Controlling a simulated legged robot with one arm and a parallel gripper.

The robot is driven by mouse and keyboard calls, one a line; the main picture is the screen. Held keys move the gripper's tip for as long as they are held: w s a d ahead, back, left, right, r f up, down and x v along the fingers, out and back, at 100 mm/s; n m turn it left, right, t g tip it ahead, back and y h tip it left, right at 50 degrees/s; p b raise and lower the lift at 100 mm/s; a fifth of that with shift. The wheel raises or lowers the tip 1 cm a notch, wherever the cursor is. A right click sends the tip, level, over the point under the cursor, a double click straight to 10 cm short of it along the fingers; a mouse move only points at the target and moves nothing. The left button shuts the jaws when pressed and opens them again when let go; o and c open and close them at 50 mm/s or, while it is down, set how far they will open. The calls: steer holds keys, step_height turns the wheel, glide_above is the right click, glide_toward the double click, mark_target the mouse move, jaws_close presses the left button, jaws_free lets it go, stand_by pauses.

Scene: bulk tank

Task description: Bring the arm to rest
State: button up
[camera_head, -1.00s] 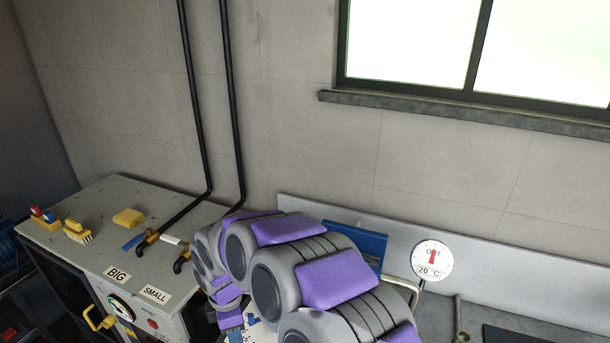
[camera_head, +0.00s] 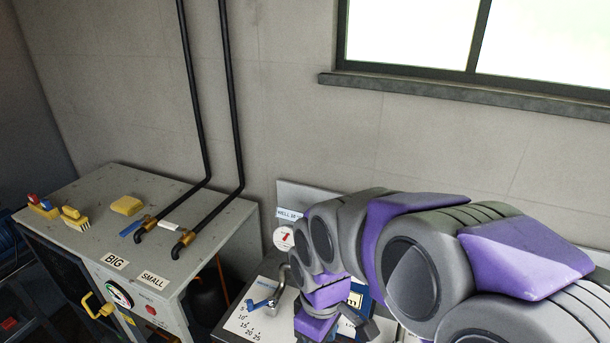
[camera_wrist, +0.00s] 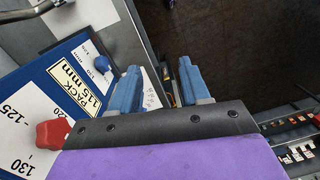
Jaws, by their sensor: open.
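My arm (camera_head: 420,245) is bent across the right half of the head view, over the bench. My gripper's two blue fingers stand apart with nothing between them in the wrist view (camera_wrist: 158,80). In the wrist view they are beside a blue board (camera_wrist: 62,68) marked "PACK 115 mm", with a white scale and a red knob (camera_wrist: 52,134). In the head view the board is mostly hidden behind my arm and the fingertips are hard to make out.
A grey cabinet (camera_head: 75,205) stands at left, with yellow blocks on top and two black pipes with brass ends. A white scale plate (camera_head: 240,322) with a blue pointer and a small dial (camera_head: 283,238) lie left of my arm. A dark floor gap (camera_wrist: 220,35) shows beyond the fingers.

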steer(key=s+d+m+b, duration=0.1)
steer(key=s+d+m, duration=0.4)
steer(key=s, duration=0.3)
steer(key=s+d+f+m+g+b, duration=0.1)
steer(key=s+d+m, duration=0.5)
steer(key=s, duration=0.3)
steer(key=shift+s+f+m, duration=0.15)
steer(key=shift+f+m, duration=0.15)
steer(key=shift+d, duration=0.1)
